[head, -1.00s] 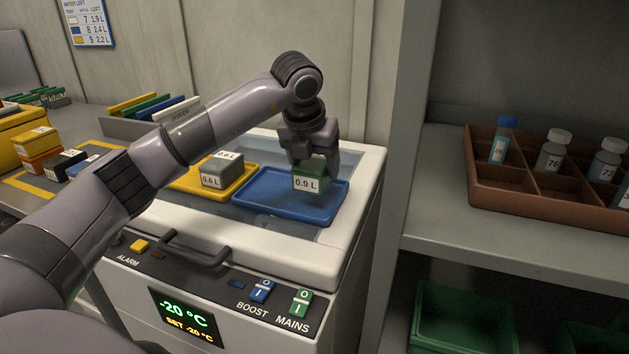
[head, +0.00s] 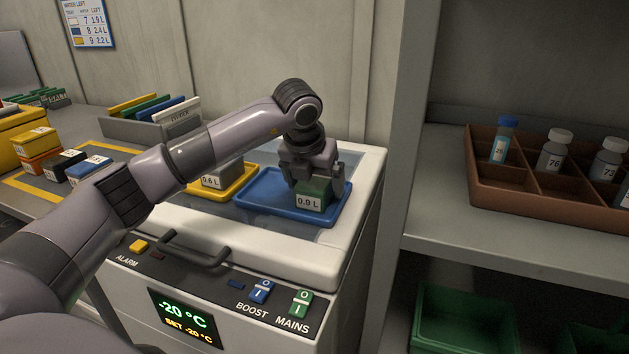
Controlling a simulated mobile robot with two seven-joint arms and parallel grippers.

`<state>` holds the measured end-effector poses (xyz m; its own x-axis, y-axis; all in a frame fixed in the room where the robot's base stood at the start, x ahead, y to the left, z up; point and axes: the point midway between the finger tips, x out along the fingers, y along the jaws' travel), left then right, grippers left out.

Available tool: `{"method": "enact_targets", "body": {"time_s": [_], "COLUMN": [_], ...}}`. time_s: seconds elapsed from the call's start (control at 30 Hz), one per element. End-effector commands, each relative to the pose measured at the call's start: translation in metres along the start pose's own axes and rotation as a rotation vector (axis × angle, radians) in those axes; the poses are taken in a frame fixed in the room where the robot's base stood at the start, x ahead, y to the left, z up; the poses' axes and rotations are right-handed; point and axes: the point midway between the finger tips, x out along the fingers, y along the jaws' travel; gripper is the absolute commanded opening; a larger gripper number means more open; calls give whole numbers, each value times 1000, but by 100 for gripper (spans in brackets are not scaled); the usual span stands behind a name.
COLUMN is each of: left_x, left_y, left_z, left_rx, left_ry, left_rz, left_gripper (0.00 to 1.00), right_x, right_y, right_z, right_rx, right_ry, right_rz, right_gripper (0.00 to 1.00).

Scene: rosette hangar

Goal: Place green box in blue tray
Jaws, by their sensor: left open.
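The green box (head: 313,196), labelled 0.9 L, sits in the right part of the blue tray (head: 262,202) on the white freezer lid. My left gripper (head: 316,182) is open, with its fingers around the top of the green box from above. The fingers partly hide the box's top. My right gripper is not in view.
A yellow tray (head: 195,191) with a grey 0.6 L box (head: 224,176) stands just left of the blue tray, partly behind my arm. The freezer handle (head: 190,253) is in front. A brown bottle rack (head: 560,206) is on the right shelf.

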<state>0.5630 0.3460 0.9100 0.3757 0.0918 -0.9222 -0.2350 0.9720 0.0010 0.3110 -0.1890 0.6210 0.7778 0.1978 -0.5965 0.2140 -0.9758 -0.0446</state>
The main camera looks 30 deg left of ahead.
Motion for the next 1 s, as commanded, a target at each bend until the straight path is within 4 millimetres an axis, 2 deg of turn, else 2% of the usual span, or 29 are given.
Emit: {"method": "enact_targets", "body": {"time_s": [0.17, 0.5, 0.63, 0.8, 1.0], "left_x": [-12, -84, -106, -121, -124], "left_y": [0, -1, 0, 0, 0], "left_z": [2, 3, 2, 2, 1], "left_rx": [0, 1, 0, 0, 0], "left_ry": [-3, -5, -3, -1, 0], "left_rz": [-2, -3, -2, -1, 0], "left_gripper": [94, 94, 94, 94, 94], "right_x": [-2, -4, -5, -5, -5], "right_y": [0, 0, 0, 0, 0], "right_z": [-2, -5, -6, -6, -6], "right_rx": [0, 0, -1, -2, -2], "right_ry": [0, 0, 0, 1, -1], "right_rz": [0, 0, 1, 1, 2], "right_gripper": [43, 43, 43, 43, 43]}}
